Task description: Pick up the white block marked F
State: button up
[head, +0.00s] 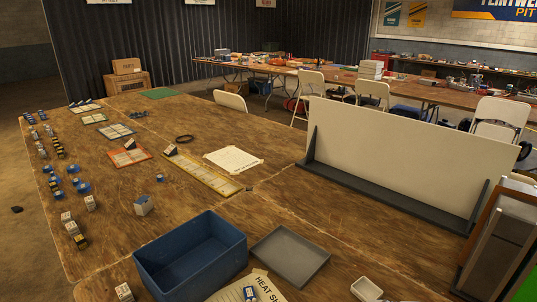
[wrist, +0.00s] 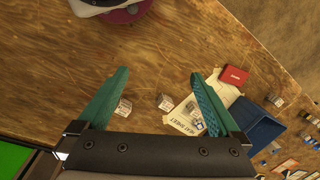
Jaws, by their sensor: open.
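My gripper (wrist: 160,74) shows in the wrist view with its two teal fingers spread wide and nothing between them; it is above the wooden table. A small white block (wrist: 123,108) with dark marks on it shows beside the inner side of the left finger, on the table below. Another small pale block (wrist: 165,102) lies between the fingers in the picture, next to a paper sheet. In the head view, white blocks stand near the left edge (head: 90,203) and at the front (head: 124,292). I cannot read an F on any of them. My gripper is not in the head view.
A blue bin (head: 165,263) and a grey tray (head: 290,256) stand at the table's front, with a heat sheet (head: 268,290) before them. A white panel (head: 400,150) stands upright at right. In the wrist view, a red box (wrist: 233,76) lies beyond the right finger.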

jog(key=shift+s+a+f+m, duration=0.3)
jog(key=shift+s+m, duration=0.15)
jog(key=shift+s, duration=0.15)
jog(key=shift+s+a+f+m, duration=0.25)
jog(key=shift+s+m, duration=0.2)
jog(key=shift+s, duration=0.15)
jog(key=shift+c, duration=0.6)
